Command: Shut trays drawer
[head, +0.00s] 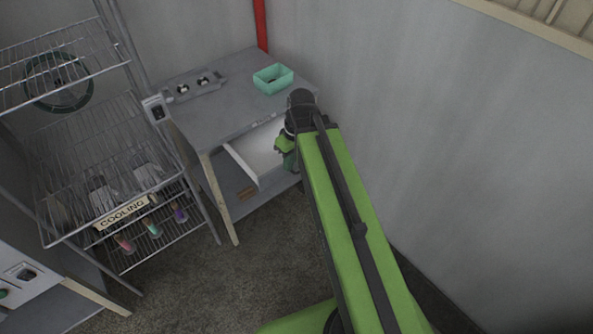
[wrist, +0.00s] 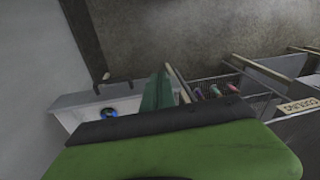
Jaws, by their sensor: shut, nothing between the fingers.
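The drawer (head: 240,164) under the grey desk is pulled out. Its white side wall and pale inside show in the head view, and my arm hides its right part. In the wrist view the white drawer (wrist: 75,100) lies at the left, with a dark handle on its far edge and a round blue thing (wrist: 110,111) inside. I cannot read a trays label on it. My gripper (head: 287,150) is at the drawer's right part in the head view. In the wrist view its green fingers (wrist: 158,92) are together and empty, just right of the drawer; contact cannot be told.
The grey desk (head: 222,97) bears a teal bin (head: 273,78) and a grey switch panel (head: 194,88). A wire rack with a COOLING sign (head: 123,213) and several coloured items stands left. A wall closes the right side; the floor (head: 215,285) in front is clear.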

